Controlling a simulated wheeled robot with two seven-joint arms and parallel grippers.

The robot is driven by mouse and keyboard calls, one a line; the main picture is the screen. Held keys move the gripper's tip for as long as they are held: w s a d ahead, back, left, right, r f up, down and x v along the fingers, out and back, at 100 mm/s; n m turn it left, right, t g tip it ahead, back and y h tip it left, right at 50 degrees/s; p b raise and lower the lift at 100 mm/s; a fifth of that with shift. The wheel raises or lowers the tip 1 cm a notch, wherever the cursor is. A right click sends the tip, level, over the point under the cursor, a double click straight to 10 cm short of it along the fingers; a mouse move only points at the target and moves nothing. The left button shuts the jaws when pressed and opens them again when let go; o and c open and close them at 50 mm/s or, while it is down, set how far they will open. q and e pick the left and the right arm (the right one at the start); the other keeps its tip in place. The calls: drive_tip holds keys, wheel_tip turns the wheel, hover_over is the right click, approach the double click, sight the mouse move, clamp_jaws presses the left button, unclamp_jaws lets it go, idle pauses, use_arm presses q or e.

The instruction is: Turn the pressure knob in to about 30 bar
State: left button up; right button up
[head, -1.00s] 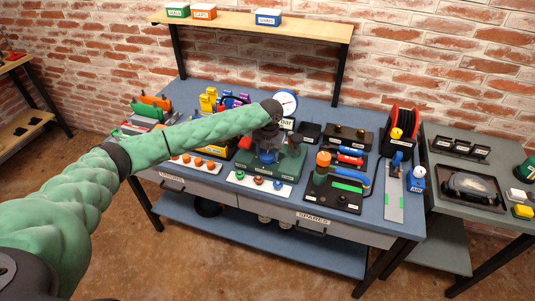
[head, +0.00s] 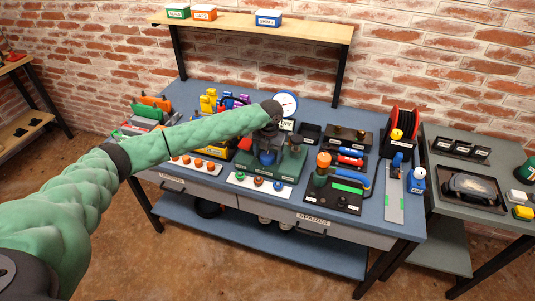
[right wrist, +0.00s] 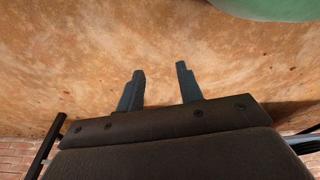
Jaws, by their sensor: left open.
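The blue pressure knob (head: 267,158) sits on the dark green test stand (head: 283,166) near the middle of the bench. A round white gauge with a blue rim (head: 286,102) and a white sign reading "bar" (head: 288,124) stand behind it. My left gripper (head: 267,146) is open and points down right above the knob. Its fingers are small and partly dark against the stand, so contact with the knob cannot be made out. The gauge needle is too small to read. My right gripper (right wrist: 160,82) is open and empty, away from the bench, over the brown floor.
On the blue bench (head: 381,213), a black tool board (head: 337,197) with an orange-topped tool lies right of the stand. Yellow clamps (head: 208,101) stand at the left. My left arm crosses the bench's left part.

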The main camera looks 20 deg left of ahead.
sight(268, 155)
use_arm(q)
drive_tip(key=shift+r, duration=0.4)
wheel_tip(268, 155, up, 6)
drive_tip(key=b, duration=0.2)
drive_tip(key=shift+d+f+b, duration=0.15)
drive_tip(key=shift+f+b, duration=0.1)
drive_tip(key=shift+b, duration=0.05)
drive_tip(key=shift+r, duration=0.75)
use_arm(e)
wheel_tip(268, 155, up, 6)
drive_tip(key=a, duration=0.2)
drive_tip(key=shift+w+a+f, duration=0.15)
drive_tip(key=shift+w+f, duration=0.1)
drive_tip(key=shift+w, duration=0.2)
